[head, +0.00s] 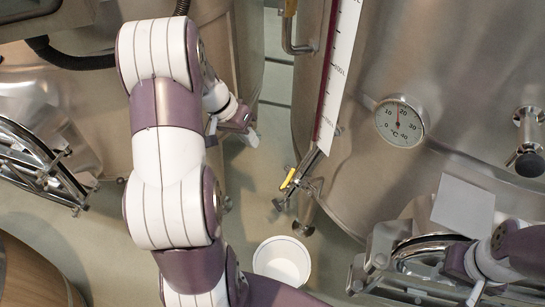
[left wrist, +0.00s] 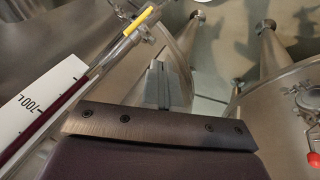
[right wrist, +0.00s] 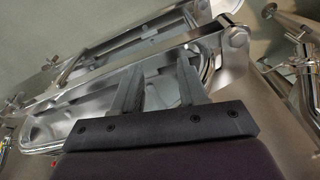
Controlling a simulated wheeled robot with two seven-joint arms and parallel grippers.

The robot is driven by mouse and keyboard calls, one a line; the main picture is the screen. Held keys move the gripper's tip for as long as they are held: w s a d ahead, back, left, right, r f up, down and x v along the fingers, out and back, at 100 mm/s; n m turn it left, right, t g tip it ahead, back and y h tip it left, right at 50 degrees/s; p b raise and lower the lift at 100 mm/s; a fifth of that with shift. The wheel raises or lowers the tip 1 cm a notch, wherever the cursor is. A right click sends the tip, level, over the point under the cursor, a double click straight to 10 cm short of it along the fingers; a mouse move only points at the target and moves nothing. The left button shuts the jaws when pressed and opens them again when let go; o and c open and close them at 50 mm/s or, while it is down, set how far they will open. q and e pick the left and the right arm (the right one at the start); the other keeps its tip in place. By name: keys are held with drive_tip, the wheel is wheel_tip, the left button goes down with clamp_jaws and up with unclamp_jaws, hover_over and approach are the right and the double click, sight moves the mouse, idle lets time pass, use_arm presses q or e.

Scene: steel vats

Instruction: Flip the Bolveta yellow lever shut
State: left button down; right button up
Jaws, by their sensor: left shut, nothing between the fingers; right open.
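A yellow lever (head: 289,179) sits on a small valve at the lower end of the sight tube on the right-hand steel vat (head: 440,70). It lies slanted, roughly in line with the thin pipe. It also shows at the top of the left wrist view (left wrist: 139,21). My left gripper (head: 250,136) is shut and empty, left of the lever and apart from it. Its closed fingers (left wrist: 161,85) point past the lever in the left wrist view. My right gripper (right wrist: 157,85) is open and empty in front of an oval hatch. No name is readable on the vat.
A white bucket (head: 282,262) stands on the floor below the valve. A temperature dial (head: 399,122) and a scale strip (head: 338,75) are on the right vat. The hatch frame (head: 372,258) juts out at lower right.

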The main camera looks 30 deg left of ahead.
use_arm(q)
drive_tip(key=b, duration=0.5)
approach(288, 178)
drive_tip(key=w+a+f, duration=0.3)
drive_tip(key=a+f, duration=0.1)
drive_tip(key=f, duration=0.1)
drive_tip(key=d, duration=0.2)
drive_tip(key=d+f, duration=0.1)
drive_tip(key=d, duration=0.1)
drive_tip(key=shift+s+d, duration=0.1)
drive_tip(key=shift+d, duration=0.25)
